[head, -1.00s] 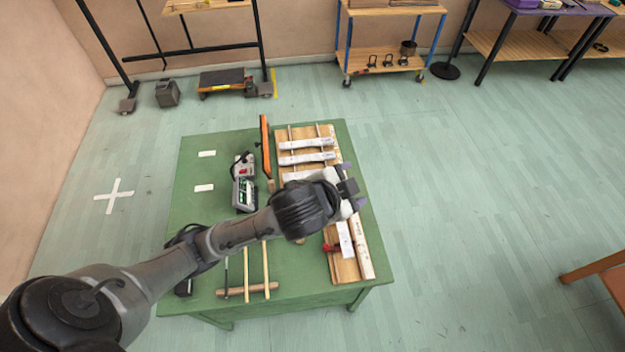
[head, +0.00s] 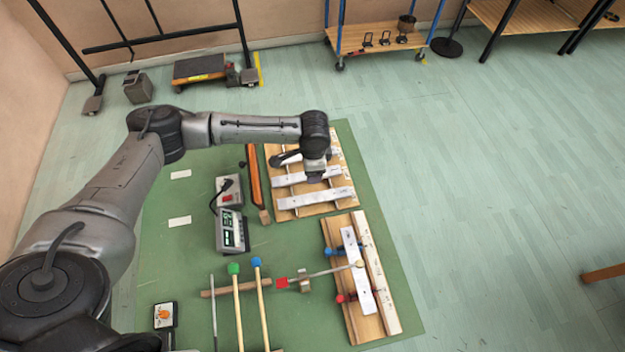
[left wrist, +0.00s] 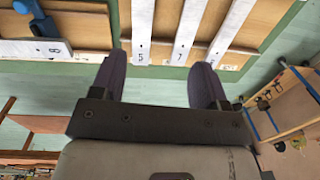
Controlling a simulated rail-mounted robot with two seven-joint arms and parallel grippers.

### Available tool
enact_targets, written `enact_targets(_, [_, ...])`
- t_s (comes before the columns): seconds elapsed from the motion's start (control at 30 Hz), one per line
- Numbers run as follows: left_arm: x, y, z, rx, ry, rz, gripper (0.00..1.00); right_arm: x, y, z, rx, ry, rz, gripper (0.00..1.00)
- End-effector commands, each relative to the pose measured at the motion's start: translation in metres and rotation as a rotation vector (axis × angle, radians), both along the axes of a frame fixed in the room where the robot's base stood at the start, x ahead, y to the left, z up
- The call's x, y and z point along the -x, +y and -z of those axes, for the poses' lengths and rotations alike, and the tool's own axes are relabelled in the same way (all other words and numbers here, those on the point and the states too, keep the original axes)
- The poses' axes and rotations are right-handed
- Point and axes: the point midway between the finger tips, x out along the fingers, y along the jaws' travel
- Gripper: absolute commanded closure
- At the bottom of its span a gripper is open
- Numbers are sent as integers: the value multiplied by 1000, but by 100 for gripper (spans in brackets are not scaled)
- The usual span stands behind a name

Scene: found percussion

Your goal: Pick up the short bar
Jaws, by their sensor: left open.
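Several silver-white bars lie across two rails on a wooden board (head: 343,207) on the green table. The near bar (head: 300,200) looks longest and the middle bar (head: 290,179) shorter; the far one is partly hidden by my arm. Which is the short bar is hard to tell. My left gripper (head: 314,178) hangs over the board, pointing down. In the left wrist view its purple fingers (left wrist: 160,76) are apart with nothing between them. Numbered bars marked 5 (left wrist: 141,25) and 7 (left wrist: 188,28) lie beyond the tips. My right gripper is not in view.
A second board (head: 332,236) holds another bar (head: 352,250) with blue and red clamps. Mallets (head: 238,310), a metering device (head: 231,232) and an orange-edged strip (head: 253,175) lie left of the boards. Table space at left is partly clear.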

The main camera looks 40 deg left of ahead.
Motion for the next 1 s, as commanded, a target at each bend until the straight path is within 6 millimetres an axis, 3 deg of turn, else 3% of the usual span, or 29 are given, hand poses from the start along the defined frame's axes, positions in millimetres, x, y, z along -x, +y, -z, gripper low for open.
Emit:
enact_targets(0.17, [3, -11, 10, 60, 18, -36, 32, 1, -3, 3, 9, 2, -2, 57])
enact_targets(0.6, [2, -11, 77, 58, 15, -42, 32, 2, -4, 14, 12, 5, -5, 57])
enact_targets(0.87, [2, -10, 89, 58, 14, -41, 32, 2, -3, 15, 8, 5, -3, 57])
enact_targets(1.0, [-2, -10, 106, 56, 14, -41, 32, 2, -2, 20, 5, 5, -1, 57])
